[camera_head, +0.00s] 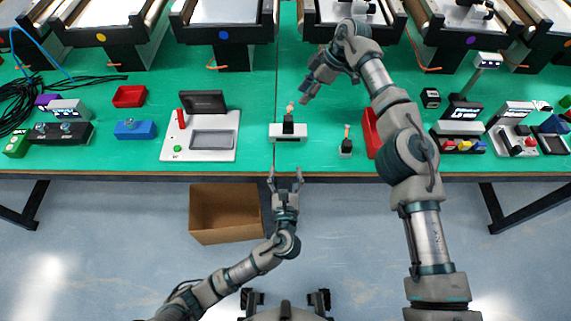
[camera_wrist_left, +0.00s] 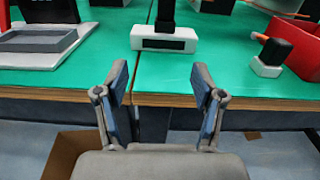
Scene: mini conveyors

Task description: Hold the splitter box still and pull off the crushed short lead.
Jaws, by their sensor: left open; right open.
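The splitter box, a low white box with a dark front strip (camera_head: 288,138), sits near the table's front edge; it also shows in the left wrist view (camera_wrist_left: 180,32). A black plug (camera_head: 288,127) stands upright on it with a short orange-tan lead (camera_head: 290,107) at its top. My left gripper (camera_head: 285,171) is open and empty just in front of the table edge, below the box and apart from it; its spread fingers show in the left wrist view (camera_wrist_left: 162,88). My right gripper (camera_head: 304,96) is open, above the table close to the lead's top; whether it touches cannot be told.
A similar black plug on a white base (camera_head: 346,148) stands to the right, beside a red bin (camera_head: 372,132). A white device with a screen (camera_head: 200,137) is on the left. A cardboard box (camera_head: 226,213) is on the floor. The green table around the splitter box is clear.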

